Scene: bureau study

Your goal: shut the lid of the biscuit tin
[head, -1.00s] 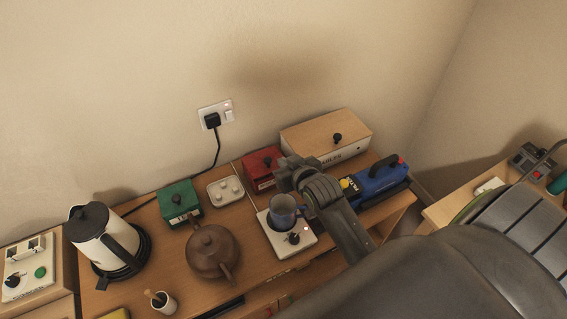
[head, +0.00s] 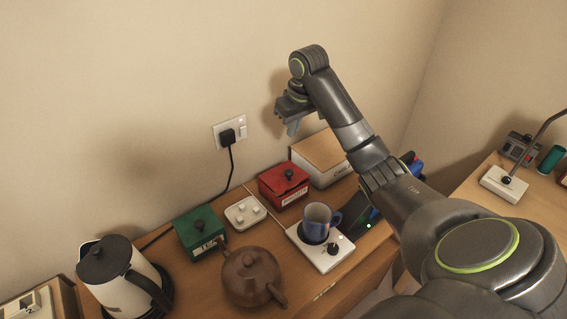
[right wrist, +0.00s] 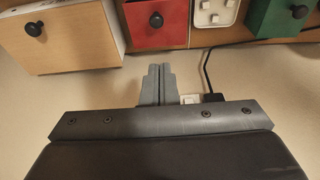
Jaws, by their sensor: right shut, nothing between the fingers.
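The red tin (head: 284,190) stands on the desk near the wall, with a dark knob on its lid and a white front label too small to read; I take it as the biscuit tin. Its lid looks flat and down. In the right wrist view the red tin (right wrist: 143,32) shows at the top, beyond the fingertips. My right gripper (head: 292,132) is raised in front of the wall, above and apart from the tin. In the right wrist view its fingers (right wrist: 160,68) are together, with nothing between them. My left gripper is not in view.
A wood-lidded box (head: 321,152) stands right of the tin, partly behind my arm. A green tin (head: 198,238), white switch block (head: 245,212), brown teapot (head: 250,278), kettle (head: 118,275) and blue mug (head: 317,222) on a white plate crowd the desk. A plugged socket (head: 229,133) is on the wall.

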